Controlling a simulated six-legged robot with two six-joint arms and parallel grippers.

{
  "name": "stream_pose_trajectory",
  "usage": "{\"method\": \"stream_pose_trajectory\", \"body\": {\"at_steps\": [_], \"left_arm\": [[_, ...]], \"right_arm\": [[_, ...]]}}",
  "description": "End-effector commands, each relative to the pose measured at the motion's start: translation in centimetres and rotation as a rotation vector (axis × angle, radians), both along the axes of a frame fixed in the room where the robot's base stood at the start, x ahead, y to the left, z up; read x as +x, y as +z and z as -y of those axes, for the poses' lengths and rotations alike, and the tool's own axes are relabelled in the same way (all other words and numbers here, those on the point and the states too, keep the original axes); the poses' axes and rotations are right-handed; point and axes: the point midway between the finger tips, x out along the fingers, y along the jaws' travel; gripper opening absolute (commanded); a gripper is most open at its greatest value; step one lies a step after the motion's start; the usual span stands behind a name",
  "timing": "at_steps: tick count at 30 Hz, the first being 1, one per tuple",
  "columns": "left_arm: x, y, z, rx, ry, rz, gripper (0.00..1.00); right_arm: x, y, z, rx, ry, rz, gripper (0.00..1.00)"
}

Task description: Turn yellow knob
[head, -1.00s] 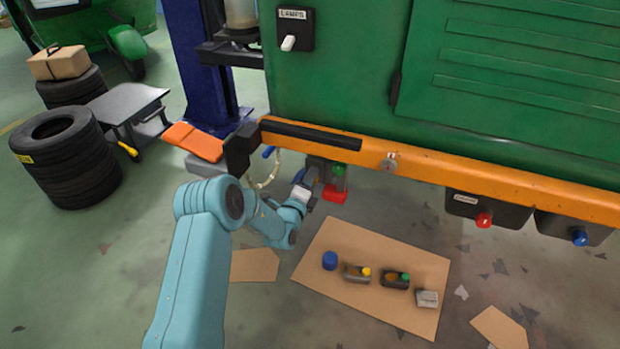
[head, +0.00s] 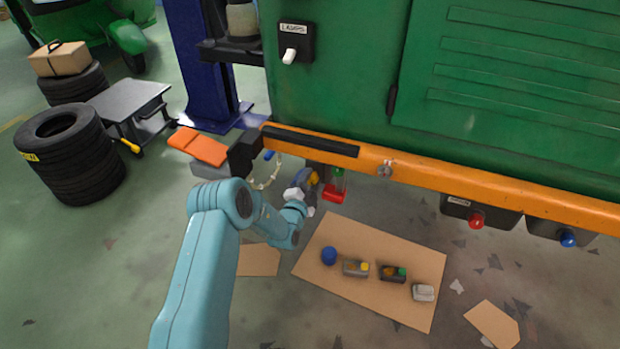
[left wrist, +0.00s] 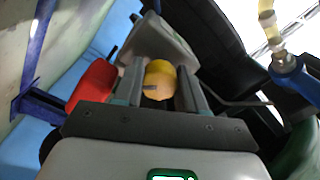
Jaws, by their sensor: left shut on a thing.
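The yellow knob (left wrist: 160,80) sits between the two fingers of my left gripper (left wrist: 160,86) in the left wrist view, with a dark mark on its face. The fingers are shut on its sides. In the head view, my left gripper (head: 303,182) is under the orange bumper, and a bit of the yellow knob (head: 315,178) shows beside it. A red part (head: 335,195) is just to the right of the gripper, and a red part (left wrist: 92,82) shows left of the fingers in the wrist view. My right gripper is out of view.
The orange bumper (head: 460,180) of the green vehicle is just above my left gripper. Cardboard (head: 400,304) on the floor holds a blue cap and small parts. Boxes with a red knob (head: 476,221) and a blue knob (head: 567,238) hang at right. Tyres (head: 70,155) stand at left.

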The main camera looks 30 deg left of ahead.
Motion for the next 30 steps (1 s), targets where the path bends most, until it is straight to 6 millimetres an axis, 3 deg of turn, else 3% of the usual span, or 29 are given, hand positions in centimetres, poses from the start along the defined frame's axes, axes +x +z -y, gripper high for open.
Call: {"method": "stream_pose_trajectory", "body": {"at_steps": [22,23,24,25,30], "left_arm": [[-0.09,-0.3,0.11,-0.086,-0.001,0.015,0.1],[-0.09,-0.3,0.11,-0.086,-0.001,0.015,0.47],[-0.08,-0.28,0.11,-0.086,-0.001,0.016,0.6],[-0.07,-0.26,0.1,-0.086,-0.001,0.016,0.65],[-0.04,-0.19,0.09,-0.084,-0.001,0.017,0.65]], "right_arm": [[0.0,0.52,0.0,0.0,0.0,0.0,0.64],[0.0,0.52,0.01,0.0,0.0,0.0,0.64],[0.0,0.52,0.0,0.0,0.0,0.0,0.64],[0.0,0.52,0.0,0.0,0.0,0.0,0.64],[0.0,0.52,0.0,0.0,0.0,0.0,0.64]]}}
